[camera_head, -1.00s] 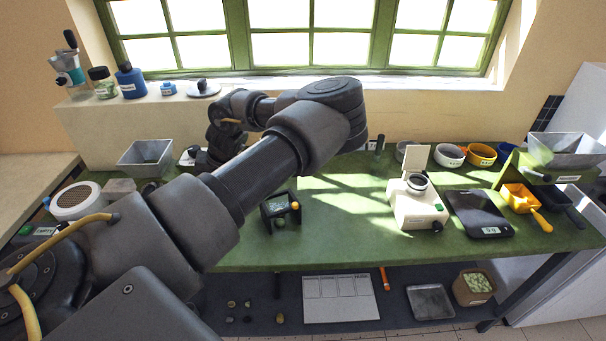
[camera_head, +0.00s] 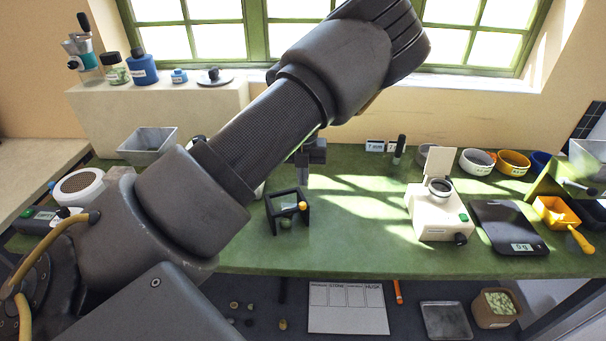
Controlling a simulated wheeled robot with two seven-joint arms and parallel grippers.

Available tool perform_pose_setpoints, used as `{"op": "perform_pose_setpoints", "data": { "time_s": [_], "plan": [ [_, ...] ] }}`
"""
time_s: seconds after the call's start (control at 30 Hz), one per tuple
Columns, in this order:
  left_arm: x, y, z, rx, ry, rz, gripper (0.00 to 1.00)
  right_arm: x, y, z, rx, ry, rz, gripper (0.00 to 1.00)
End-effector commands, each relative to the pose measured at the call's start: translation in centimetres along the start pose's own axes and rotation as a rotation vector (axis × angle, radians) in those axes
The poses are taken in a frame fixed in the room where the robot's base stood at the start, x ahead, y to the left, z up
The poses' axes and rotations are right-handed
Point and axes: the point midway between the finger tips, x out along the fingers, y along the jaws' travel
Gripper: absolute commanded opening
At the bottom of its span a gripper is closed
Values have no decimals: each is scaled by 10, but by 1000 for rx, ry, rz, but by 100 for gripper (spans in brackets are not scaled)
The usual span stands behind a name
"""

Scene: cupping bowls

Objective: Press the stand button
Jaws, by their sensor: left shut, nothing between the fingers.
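A small black stand (camera_head: 274,217) with an open frame sits on the green table, left of its middle. I cannot tell for sure which one is the button. My left arm comes in from the left and crosses above the table. My left gripper (camera_head: 304,183) points down, shut and empty, just behind the stand in the picture and apart from the knob. Its upper part is partly hidden by my arm. My right gripper is not in view.
A white device (camera_head: 436,222) with a raised lid and a black scale (camera_head: 496,222) stand to the right. Several bowls, such as the yellow one (camera_head: 513,161), line the back right. A grey tray (camera_head: 147,143) is at the left. The table between stand and device is clear.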

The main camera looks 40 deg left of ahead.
Motion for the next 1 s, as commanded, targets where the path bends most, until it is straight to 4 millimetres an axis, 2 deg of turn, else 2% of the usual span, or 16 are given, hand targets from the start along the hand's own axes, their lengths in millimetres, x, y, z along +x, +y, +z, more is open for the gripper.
{"op": "perform_pose_setpoints", "data": {
  "time_s": [0.03, 0.1, 0.4, 1.0],
  "plan": [
    [11, 1, 0, -2, 1, 0, 0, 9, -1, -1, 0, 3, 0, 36],
    [21, 1, 0, -3, 1, 1, 0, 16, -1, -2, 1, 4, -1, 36],
    [58, 1, 0, -2, 1, 2, 0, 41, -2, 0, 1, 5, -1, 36],
    [66, 1, 0, -2, 0, 2, 0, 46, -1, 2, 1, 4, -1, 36]
  ]
}}
